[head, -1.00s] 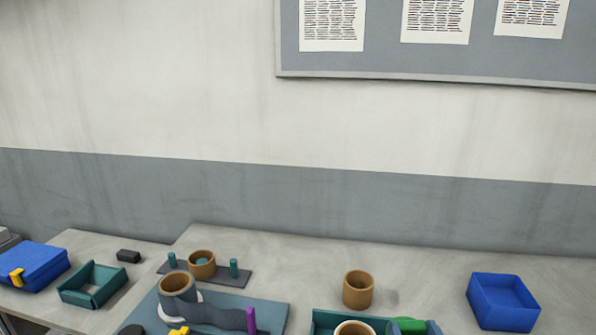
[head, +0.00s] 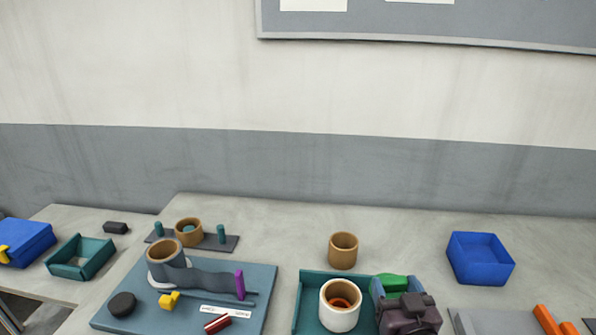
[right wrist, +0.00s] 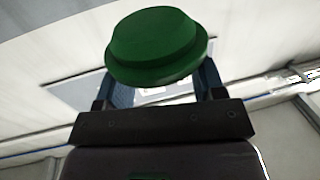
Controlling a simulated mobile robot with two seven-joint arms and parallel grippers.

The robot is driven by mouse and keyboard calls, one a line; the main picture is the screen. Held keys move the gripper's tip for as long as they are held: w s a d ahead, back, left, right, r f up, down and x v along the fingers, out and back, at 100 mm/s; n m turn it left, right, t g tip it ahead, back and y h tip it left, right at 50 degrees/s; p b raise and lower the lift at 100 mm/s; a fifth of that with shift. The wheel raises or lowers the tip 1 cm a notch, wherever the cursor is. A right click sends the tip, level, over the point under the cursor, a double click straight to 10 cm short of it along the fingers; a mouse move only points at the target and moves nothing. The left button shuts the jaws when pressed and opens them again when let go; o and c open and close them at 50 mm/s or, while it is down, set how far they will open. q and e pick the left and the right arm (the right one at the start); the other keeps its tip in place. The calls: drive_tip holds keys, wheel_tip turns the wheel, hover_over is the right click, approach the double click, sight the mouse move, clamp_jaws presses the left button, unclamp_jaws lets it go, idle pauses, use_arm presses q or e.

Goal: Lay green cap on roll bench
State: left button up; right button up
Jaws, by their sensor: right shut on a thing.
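The green cap (head: 392,282) is at the right side of the teal tray, partly hidden by my right gripper (head: 390,287). In the right wrist view the green cap (right wrist: 155,42) sits between the blue fingers of the right gripper (right wrist: 158,82), which is shut on it. I cannot tell whether the cap touches the tray. A blue-grey board (head: 135,285), which may be the roll bench, lies on the table at left. It holds a brown-rimmed roll (head: 165,262) with a grey strip running to a purple post (head: 240,284). My left gripper is not in view.
The teal tray (head: 312,285) holds a white cup-like roll (head: 340,312). A brown ring (head: 343,250) stands behind it. A blue box (head: 480,258) is at right. A black disc (head: 122,304), a yellow piece (head: 169,300) and a red striped piece (head: 217,323) lie on the board.

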drive_tip(key=w+a+r+m+h, duration=0.1)
drive_tip(key=w+a+m+h, duration=0.1)
drive_tip(key=w+a, duration=0.5)
drive_tip(key=shift+a+h, duration=0.6)
drive_tip(key=shift+h, duration=0.1)
drive_tip(key=shift+f, duration=0.1)
